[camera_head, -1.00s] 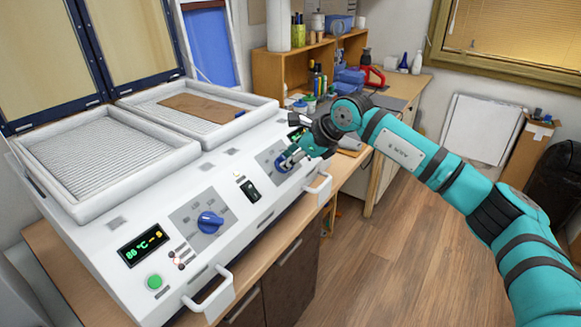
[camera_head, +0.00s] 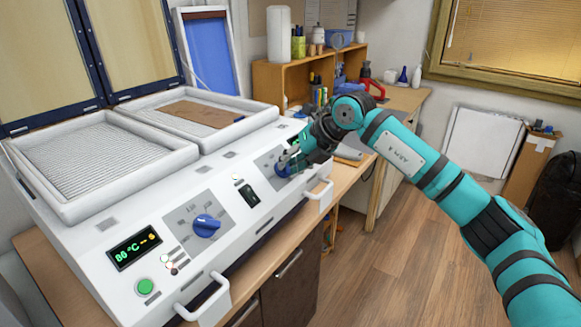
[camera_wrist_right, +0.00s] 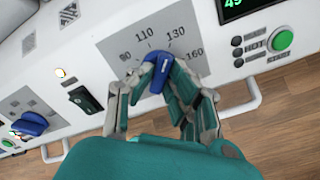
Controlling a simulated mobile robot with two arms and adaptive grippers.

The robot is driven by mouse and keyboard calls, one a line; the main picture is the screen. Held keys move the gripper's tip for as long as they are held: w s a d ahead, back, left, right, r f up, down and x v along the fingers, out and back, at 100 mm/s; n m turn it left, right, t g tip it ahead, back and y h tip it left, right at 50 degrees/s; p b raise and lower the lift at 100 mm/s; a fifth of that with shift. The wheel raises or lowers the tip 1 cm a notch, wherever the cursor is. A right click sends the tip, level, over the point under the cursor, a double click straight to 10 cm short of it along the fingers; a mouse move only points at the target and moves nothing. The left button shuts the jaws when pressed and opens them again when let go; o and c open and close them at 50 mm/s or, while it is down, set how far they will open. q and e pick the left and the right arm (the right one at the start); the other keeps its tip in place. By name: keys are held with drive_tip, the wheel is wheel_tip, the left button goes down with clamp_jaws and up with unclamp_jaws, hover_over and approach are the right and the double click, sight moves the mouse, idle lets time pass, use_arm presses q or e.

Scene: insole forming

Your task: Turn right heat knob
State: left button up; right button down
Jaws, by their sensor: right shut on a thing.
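The right heat knob is a blue dial on the front panel of the white forming machine (camera_head: 100,255). In the right wrist view the right heat knob (camera_wrist_right: 158,72) sits on a grey scale plate marked 80, 110, 130 and 160. My right gripper (camera_head: 288,166) is shut on this knob, with one finger on each side of it (camera_wrist_right: 155,90). The gripper partly hides the knob in the head view. The left heat knob (camera_head: 206,225), also blue, stands free on its own scale plate. My left gripper is out of view.
A white handle (camera_head: 318,196) juts out just below the gripped knob, and another handle (camera_head: 205,300) is at the near end. A black switch (camera_head: 249,195) sits between the knobs. A brown sheet (camera_head: 200,113) lies in the far tray. Open floor is at the right.

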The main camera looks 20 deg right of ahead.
drive_tip(key=m+b, duration=0.1)
drive_tip(key=m, duration=0.4)
drive_tip(key=shift+r+m, duration=0.1)
drive_tip(key=shift+m, duration=2.3)
drive_tip(key=c, duration=1.3)
unclamp_jaws()
drive_tip(key=v, duration=1.2)
